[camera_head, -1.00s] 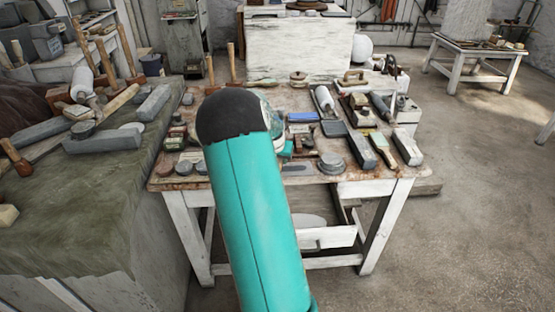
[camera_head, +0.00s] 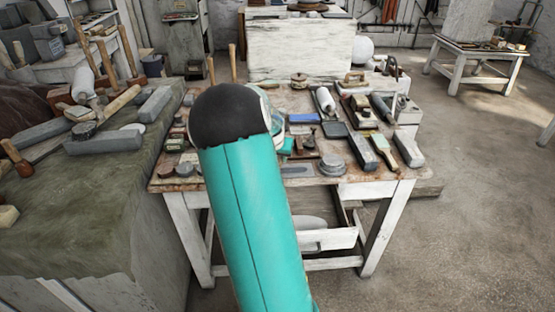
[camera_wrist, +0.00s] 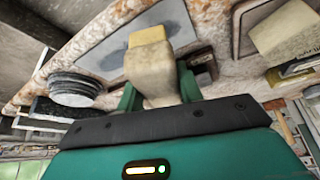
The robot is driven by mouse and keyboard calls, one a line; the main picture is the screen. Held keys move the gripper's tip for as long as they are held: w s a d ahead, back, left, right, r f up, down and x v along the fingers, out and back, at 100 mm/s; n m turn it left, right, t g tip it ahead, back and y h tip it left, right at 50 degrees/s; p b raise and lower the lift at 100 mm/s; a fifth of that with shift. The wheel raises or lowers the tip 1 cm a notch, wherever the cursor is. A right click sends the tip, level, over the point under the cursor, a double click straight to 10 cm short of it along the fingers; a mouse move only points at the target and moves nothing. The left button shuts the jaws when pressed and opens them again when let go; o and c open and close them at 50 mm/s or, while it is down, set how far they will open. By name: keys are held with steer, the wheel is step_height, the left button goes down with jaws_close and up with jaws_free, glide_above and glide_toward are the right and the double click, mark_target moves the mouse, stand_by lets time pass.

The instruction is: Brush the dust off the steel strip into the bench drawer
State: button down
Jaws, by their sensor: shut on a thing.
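My gripper (camera_wrist: 158,84) shows at the lower middle of the wrist view, its green fingers shut on a pale, blocky brush (camera_wrist: 152,72). The brush has a yellowish end (camera_wrist: 147,36) that lies over the grey steel strip (camera_wrist: 112,46); I cannot tell whether it touches. In the head view the steel strip (camera_head: 297,171) lies near the front edge of the bench, partly behind my arm. The bench drawer (camera_head: 328,239) is pulled open below it. My arm hides most of the gripper and brush there, and any dust is too small to tell.
A round grey stack (camera_head: 332,166) sits just right of the strip and also shows in the wrist view (camera_wrist: 74,88). Grey blocks (camera_head: 362,152) and tools crowd the bench's right side. A cloth-covered block (camera_head: 70,210) stands at left. The floor at right is clear.

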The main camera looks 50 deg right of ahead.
steer(key=shift+r, duration=0.45)
steer(key=shift+r, duration=2)
